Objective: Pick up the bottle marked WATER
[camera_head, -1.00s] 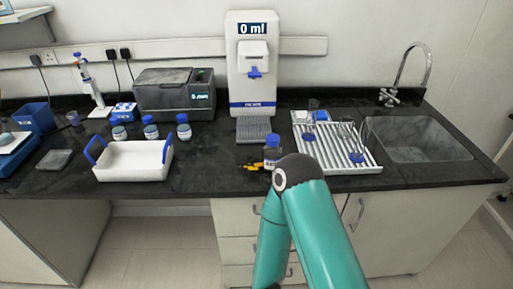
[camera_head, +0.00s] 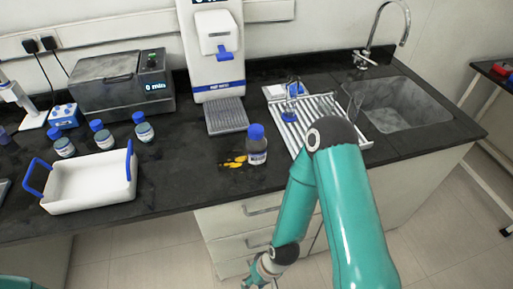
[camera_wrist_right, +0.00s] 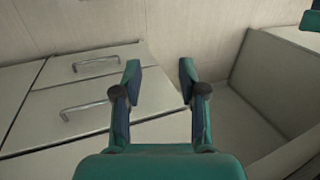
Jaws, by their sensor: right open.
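A blue-capped bottle (camera_head: 257,152) stands upright on the black bench, in front of the dispenser. Three more blue-capped bottles stand behind the white tray: a left one (camera_head: 63,147), a middle one (camera_head: 104,141) and a right one (camera_head: 144,132). Their labels are too small to read, so I cannot tell which says WATER. My right gripper (camera_head: 262,275) hangs below the bench edge, in front of the drawers. In the right wrist view it (camera_wrist_right: 160,78) is open and empty, facing the drawer fronts. My left gripper is not in view.
A white tray with blue handles (camera_head: 92,203) sits at the left. Yellow patches (camera_head: 235,161) lie beside the lone bottle. A dispenser (camera_head: 213,50) stands behind; a white rack (camera_head: 300,135) with glassware and a sink (camera_head: 400,105) are to the right. The bench front between tray and lone bottle is clear.

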